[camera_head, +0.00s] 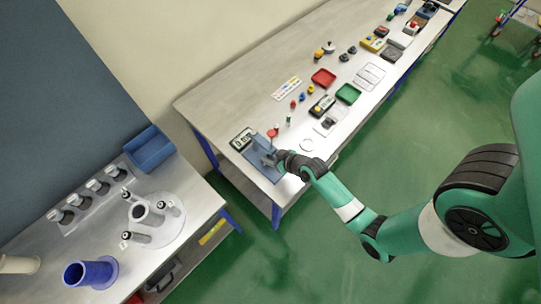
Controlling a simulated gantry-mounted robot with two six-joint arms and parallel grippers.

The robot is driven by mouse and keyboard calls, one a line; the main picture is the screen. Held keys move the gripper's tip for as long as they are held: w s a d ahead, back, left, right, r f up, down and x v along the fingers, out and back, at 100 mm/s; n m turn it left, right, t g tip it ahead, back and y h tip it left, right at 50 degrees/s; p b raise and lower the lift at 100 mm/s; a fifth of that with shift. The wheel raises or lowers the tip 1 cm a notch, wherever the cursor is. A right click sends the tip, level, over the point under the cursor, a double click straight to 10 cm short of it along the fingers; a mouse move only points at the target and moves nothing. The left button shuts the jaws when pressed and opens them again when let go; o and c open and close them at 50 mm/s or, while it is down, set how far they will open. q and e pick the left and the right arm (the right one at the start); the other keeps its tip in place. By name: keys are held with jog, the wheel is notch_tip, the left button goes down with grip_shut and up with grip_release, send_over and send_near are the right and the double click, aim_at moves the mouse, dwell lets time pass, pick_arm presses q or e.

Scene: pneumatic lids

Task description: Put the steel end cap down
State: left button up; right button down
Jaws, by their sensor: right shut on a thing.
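My right gripper (268,158) is at the near left end of the long steel-topped bench, low over a blue mat (265,173). It is shut on a small grey thing that I take for the steel end cap; it is too small and too covered by the fingers to make out its shape. I cannot tell whether it touches the mat. My left gripper is not in view.
A device with a display (242,138) stands beside the mat. A second table at left holds a round fixture (165,238), a blue bin (150,149) and a blue cylinder (90,272).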

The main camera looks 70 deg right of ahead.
jog(key=shift+f+b, duration=0.35)
jog(key=shift+f, duration=0.25)
jog(key=shift+c, duration=1.8)
grip_release()
jog(key=shift+s, duration=0.1)
jog(key=shift+r, duration=0.3)
jog(key=shift+r+p, duration=0.6)
jog(key=shift+p, duration=0.15)
jog(key=p+v, duration=0.2)
jog(key=v, duration=0.9)
jog(key=shift+s+a, duration=0.2)
jog(key=shift+s, duration=0.1)
